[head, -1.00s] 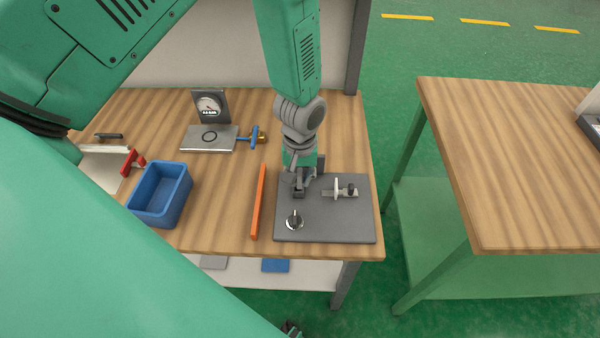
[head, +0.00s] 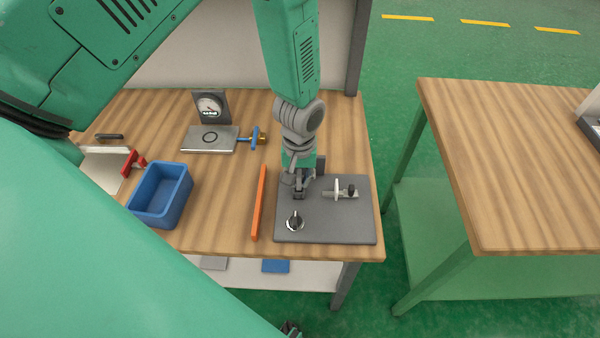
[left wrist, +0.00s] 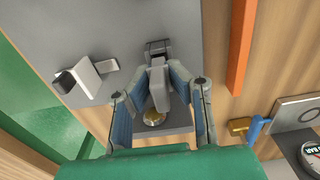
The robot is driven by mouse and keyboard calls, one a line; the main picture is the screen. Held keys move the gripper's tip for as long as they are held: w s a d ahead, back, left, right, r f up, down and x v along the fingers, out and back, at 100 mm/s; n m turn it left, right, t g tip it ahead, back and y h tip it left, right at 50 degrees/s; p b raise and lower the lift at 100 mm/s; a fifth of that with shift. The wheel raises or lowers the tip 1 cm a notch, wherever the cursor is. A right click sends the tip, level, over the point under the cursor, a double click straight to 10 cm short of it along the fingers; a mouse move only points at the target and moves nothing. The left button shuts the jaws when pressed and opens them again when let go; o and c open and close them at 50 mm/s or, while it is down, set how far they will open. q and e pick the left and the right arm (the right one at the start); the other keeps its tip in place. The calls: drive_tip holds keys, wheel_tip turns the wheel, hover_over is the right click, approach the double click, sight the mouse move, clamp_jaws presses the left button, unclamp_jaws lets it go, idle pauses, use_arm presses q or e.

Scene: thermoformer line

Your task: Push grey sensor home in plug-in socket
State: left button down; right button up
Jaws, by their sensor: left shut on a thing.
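My left gripper (head: 300,190) points down over the left part of a dark grey plate (head: 335,222) on the wooden bench. In the left wrist view its two fingers (left wrist: 158,78) close in on a narrow grey piece, which I take to be the grey sensor (left wrist: 158,88). A small dark-topped grey block (left wrist: 158,46) stands on the plate just past the fingertips. A round brass disc (left wrist: 153,118) on a grey block shows between the fingers. I cannot tell which part is the socket, nor how deep the sensor sits. My right gripper is not recognisable.
A silver fitting with a clamp (head: 340,191) is right of the gripper; a black knob (head: 294,221) is nearer. An orange bar (head: 259,202), blue bin (head: 160,193), gauge (head: 210,107) and blue-handled valve (head: 255,138) lie left. The plate's front right is bare.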

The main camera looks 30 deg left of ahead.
sight(299, 174)
use_arm(q)
drive_tip(key=shift+f+b, duration=0.45)
drive_tip(key=shift+f, duration=0.35)
drive_tip(key=c, duration=1.5)
unclamp_jaws()
drive_tip(key=shift+o, duration=0.2)
drive_tip(key=shift+r, duration=0.25)
wheel_tip(299, 174, up, 11)
drive_tip(key=shift+r, duration=0.2)
